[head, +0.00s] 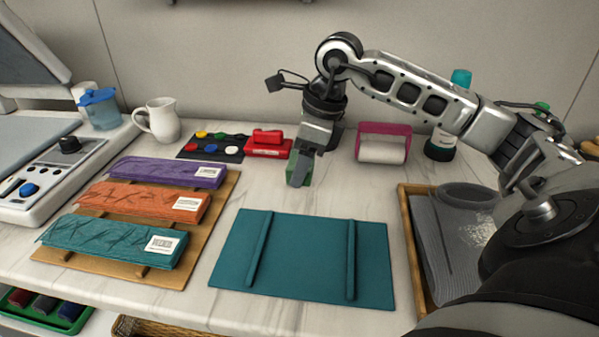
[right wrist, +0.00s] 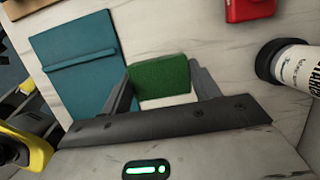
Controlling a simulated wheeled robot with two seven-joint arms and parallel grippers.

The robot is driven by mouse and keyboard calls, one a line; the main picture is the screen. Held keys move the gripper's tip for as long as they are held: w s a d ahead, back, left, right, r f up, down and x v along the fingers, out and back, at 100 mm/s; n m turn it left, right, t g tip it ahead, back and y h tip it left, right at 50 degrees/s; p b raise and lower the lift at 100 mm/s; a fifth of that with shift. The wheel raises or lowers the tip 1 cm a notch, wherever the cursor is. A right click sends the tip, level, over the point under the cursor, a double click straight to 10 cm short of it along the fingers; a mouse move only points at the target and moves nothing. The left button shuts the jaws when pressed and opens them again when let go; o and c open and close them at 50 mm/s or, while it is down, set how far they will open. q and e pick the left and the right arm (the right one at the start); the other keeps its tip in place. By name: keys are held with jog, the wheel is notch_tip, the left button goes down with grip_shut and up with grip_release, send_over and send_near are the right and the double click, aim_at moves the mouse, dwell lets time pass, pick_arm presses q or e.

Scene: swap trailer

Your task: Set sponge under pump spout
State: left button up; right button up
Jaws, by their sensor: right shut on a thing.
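A green sponge (right wrist: 160,78) sits between the two fingers of my right gripper (right wrist: 162,90) in the right wrist view, with a pale strip along its near edge. In the head view, my right gripper (head: 301,170) points down over the counter behind the teal board, and a little green of the sponge (head: 292,166) shows at its fingers. A bottle with a teal top (head: 461,78) stands at the back right, partly hidden by my right arm. I cannot make out a pump spout on it. My left gripper is not in view.
A teal board (head: 330,258) lies in front of the gripper. A red stapler-like item (head: 268,143), a pink-framed roll (head: 384,143) and a wooden-edged tray (head: 411,245) are around it. Coloured packets (head: 110,240) lie at left. Bare counter shows between the board and the back items.

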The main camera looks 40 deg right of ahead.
jog(key=shift+w+f, duration=0.3)
jog(key=shift+s+d+x, duration=0.15)
jog(key=shift+x, duration=0.65)
jog(key=shift+s+d+x, duration=0.1)
jog(key=shift+d+x, duration=0.05)
jog(key=shift+x, duration=0.65)
jog(key=shift+f, duration=0.15)
jog(key=shift+f, duration=0.15)
jog(key=o, duration=0.9)
jog(key=shift+o, duration=0.2)
